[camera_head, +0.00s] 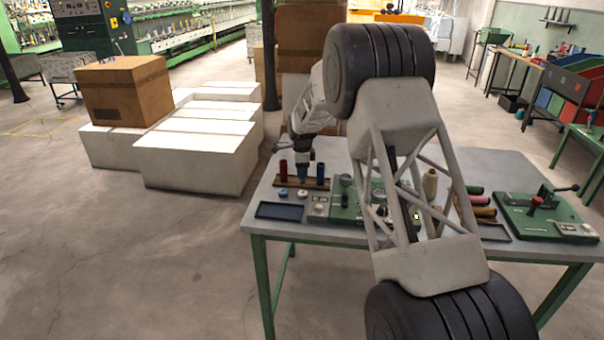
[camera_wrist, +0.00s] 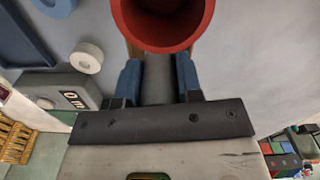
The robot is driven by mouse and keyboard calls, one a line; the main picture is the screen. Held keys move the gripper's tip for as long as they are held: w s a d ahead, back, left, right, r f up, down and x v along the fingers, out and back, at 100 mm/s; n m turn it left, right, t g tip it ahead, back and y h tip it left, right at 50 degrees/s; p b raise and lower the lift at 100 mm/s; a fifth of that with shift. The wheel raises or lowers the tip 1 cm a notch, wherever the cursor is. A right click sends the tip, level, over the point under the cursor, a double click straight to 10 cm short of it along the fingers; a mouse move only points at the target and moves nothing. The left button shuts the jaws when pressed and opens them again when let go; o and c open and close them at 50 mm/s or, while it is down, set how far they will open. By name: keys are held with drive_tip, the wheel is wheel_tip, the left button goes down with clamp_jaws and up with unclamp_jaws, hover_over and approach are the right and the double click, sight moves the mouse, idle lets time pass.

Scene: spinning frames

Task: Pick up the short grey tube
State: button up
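On the table, a red tube (camera_head: 283,171) and a blue tube (camera_head: 320,173) stand upright on a brown wooden rack (camera_head: 290,183). My gripper (camera_head: 303,179) points down between them, low over the rack. In the wrist view, the red tube (camera_wrist: 166,18) shows its open end at the top, just beyond my gripper (camera_wrist: 159,78). The two blue fingers stand apart, with a grey surface filling the space between them. It may be the short grey tube, but I cannot tell for sure, nor whether the fingers press on it. The head view does not show the grey tube.
A dark blue tray (camera_head: 279,211) and a white ring (camera_wrist: 87,58) lie near the rack. A small grey box with knobs (camera_head: 319,207) and a green machine (camera_head: 345,212) stand to the right. A second green device (camera_head: 545,216) is at the table's right end.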

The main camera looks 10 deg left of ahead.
drive_tip(key=shift+c, duration=1.2)
drive_tip(key=shift+r, duration=0.85)
wheel_tip(320, 180, up, 2)
drive_tip(key=s+d, duration=0.1)
drive_tip(key=s, duration=0.4)
drive_tip(key=s+d+r, duration=0.1)
drive_tip(key=s+d, duration=0.1)
drive_tip(key=s, duration=0.3)
drive_tip(key=s+d, duration=0.2)
drive_tip(key=s, duration=0.3)
drive_tip(key=shift+d+r, duration=0.1)
drive_tip(key=shift+r, duration=0.05)
